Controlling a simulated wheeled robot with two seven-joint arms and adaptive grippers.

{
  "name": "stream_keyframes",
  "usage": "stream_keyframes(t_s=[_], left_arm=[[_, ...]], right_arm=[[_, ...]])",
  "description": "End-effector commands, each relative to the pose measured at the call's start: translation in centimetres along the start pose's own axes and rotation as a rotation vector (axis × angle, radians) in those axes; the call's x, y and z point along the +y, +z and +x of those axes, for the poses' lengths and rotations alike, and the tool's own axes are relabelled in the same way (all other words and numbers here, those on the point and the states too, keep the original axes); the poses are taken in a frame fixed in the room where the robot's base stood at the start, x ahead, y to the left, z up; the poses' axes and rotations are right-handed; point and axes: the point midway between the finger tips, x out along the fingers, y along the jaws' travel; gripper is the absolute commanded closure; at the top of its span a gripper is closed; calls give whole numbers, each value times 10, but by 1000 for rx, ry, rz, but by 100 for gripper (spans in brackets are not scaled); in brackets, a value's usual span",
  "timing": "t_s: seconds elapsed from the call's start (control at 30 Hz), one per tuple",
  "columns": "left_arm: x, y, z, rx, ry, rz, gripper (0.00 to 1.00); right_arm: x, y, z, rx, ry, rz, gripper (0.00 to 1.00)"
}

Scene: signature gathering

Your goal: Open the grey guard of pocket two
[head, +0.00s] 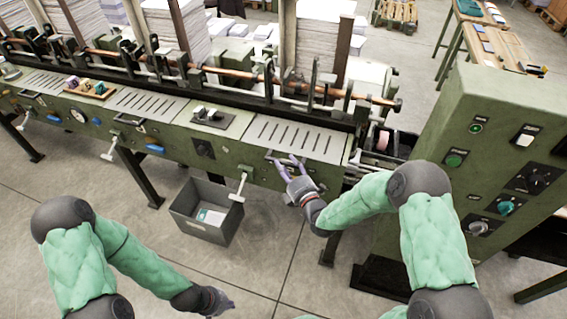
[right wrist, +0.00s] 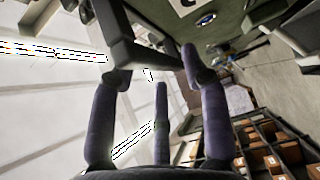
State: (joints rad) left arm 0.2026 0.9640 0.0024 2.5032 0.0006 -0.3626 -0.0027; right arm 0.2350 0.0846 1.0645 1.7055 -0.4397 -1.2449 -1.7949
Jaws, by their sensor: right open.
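The green gathering machine (head: 230,150) carries several grey slotted guards: one at the right (head: 300,136), one at the middle left (head: 146,102) and one at the far left (head: 44,82). I cannot read which pocket is number two. The guards lie flat. My right gripper (head: 291,164) is open at the front edge below the right guard. In the right wrist view, a dark handle bar (right wrist: 150,56) crosses close to the tips of the open fingers (right wrist: 150,75); contact is unclear. My left gripper (head: 220,301) hangs low over the floor, away from the machine; its jaws are unclear.
A grey bin (head: 205,212) with papers stands on the floor below the machine. A green control cabinet (head: 485,165) stands at the right. White-handled levers (head: 238,188) stick out from the front. A small wooden tray (head: 90,89) lies on the machine's left part.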

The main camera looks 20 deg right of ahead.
Motion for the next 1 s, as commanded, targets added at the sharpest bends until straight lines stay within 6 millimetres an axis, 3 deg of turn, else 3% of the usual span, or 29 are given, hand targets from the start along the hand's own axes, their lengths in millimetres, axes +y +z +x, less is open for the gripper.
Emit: stream_keyframes(t_s=[0.2,0.57,0.73,1.0], left_arm=[[-1,0,3,0,0,0,100],[-1,0,4,0,0,0,100],[-1,0,4,0,0,0,100],[-1,0,2,0,0,0,100]], right_arm=[[-1,0,21,0,-1,1,54],[0,0,24,-1,-1,1,54],[0,0,24,-1,-1,1,100],[1,0,24,-1,-5,4,100]])
